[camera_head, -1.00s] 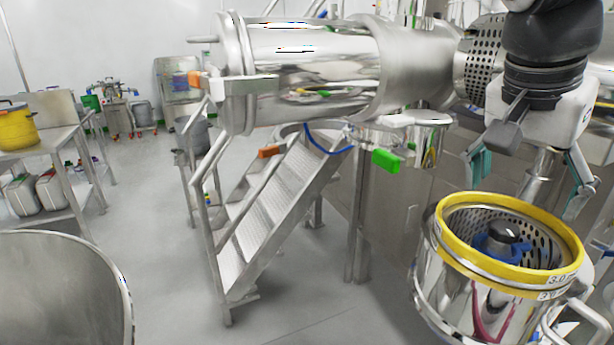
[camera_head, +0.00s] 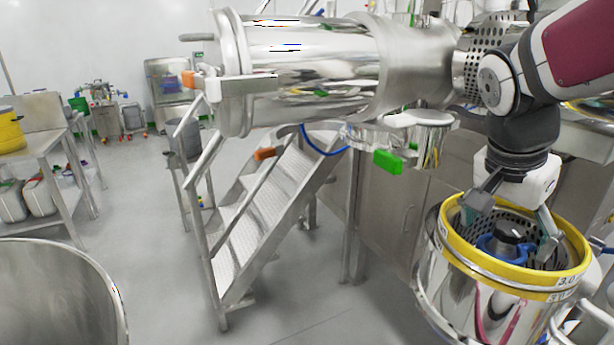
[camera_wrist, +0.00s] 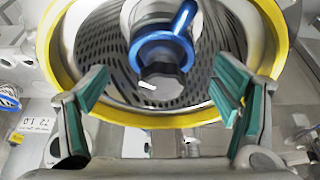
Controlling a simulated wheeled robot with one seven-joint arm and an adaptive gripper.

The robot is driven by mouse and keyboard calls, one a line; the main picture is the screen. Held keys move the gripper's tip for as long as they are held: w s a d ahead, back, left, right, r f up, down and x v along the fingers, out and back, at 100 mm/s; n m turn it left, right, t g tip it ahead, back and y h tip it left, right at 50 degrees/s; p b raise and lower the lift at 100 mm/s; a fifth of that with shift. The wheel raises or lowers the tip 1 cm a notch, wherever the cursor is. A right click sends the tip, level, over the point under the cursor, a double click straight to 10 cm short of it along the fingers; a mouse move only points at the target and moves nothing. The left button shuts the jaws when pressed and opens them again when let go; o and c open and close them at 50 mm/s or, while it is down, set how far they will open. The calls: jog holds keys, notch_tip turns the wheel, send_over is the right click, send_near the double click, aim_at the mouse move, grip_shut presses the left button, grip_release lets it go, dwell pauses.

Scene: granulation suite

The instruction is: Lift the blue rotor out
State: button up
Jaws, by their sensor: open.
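The blue rotor (camera_head: 507,246) sits inside a perforated screen basket (camera_head: 478,221) with a yellow rim (camera_head: 459,253), in a shiny steel housing at the lower right. In the wrist view the rotor (camera_wrist: 161,50) shows a blue ring with an arm and a dark hub in its middle. My gripper (camera_head: 510,215) points down at the basket's mouth, above the rotor. Its teal-padded fingers (camera_wrist: 162,108) are spread wide and empty, one on each side of the rotor in the picture. I cannot tell how far the fingertips reach below the rim.
A steel staircase (camera_head: 262,212) and a large horizontal steel drum (camera_head: 310,70) stand left of the basket. A steel vessel (camera_head: 60,290) fills the lower left corner. A table (camera_head: 45,160) stands at far left. Floor between is clear.

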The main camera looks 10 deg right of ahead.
jog(key=x, duration=0.3)
jog(key=shift+w+f, duration=0.1)
jog(key=shift+f, duration=0.1)
jog(key=c, duration=1.5)
